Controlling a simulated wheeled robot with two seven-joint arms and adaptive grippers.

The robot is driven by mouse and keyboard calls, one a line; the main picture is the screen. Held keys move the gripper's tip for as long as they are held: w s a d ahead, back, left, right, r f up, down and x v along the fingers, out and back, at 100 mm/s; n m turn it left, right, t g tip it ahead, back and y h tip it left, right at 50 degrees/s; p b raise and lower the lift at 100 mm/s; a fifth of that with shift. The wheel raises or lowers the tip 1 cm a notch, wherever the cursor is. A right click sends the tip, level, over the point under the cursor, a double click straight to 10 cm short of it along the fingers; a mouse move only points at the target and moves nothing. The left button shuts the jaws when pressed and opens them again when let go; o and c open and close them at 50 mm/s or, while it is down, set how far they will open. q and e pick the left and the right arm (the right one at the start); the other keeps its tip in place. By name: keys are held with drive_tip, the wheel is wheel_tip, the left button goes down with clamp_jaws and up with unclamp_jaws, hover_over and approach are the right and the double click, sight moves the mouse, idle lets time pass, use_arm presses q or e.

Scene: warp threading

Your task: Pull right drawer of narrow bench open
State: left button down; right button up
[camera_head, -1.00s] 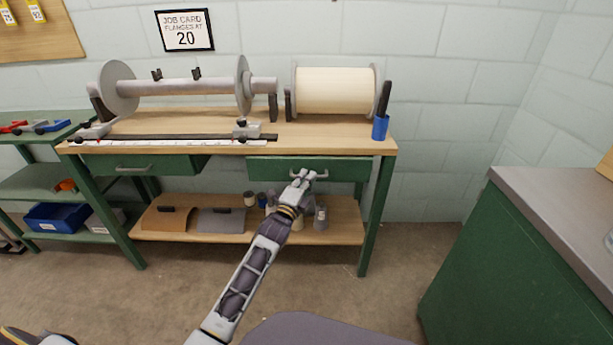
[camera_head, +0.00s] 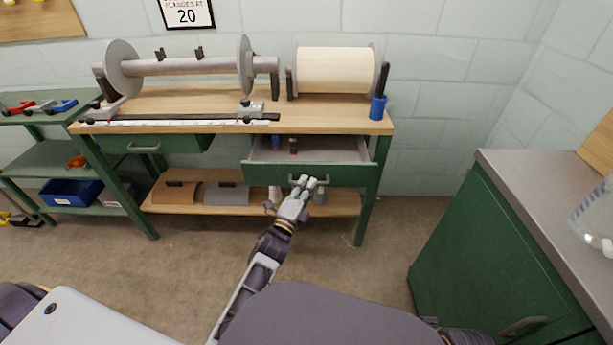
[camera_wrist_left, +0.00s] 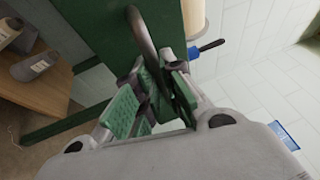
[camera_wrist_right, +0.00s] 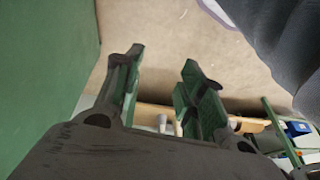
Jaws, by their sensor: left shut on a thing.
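The narrow bench (camera_head: 240,121) stands against the wall with a wooden top and green frame. Its right drawer (camera_head: 345,173) is pulled out, and its inside shows with a few small things, one blue and one dark. My left gripper (camera_head: 303,184) is at the drawer front, shut on the drawer's handle (camera_head: 322,182). The left wrist view shows the curved handle (camera_wrist_left: 143,38) between the green finger pads. The left drawer (camera_head: 155,145) is closed. My right gripper (camera_wrist_right: 160,88) shows only in its wrist view, open with nothing between its fingers.
A green cabinet (camera_head: 490,240) with a grey top stands at the right. A green shelf unit (camera_head: 45,160) is at the left. Floor is free between bench and cabinet.

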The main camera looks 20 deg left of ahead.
use_arm(q)
drive_tip(key=shift+s+d, duration=0.15)
drive_tip(key=shift+s, duration=0.35)
drive_tip(key=shift+s+d, duration=0.15)
drive_tip(key=shift+s, duration=0.35)
use_arm(e)
drive_tip(key=shift+s+d+f, duration=0.2)
drive_tip(key=shift+s+f, duration=0.15)
drive_tip(key=shift+f, duration=0.25)
use_arm(q)
drive_tip(key=c, duration=1.5)
unclamp_jaws()
drive_tip(key=shift+s, duration=0.1)
drive_tip(key=shift+v, duration=5.95)
drive_tip(key=shift+f, duration=0.1)
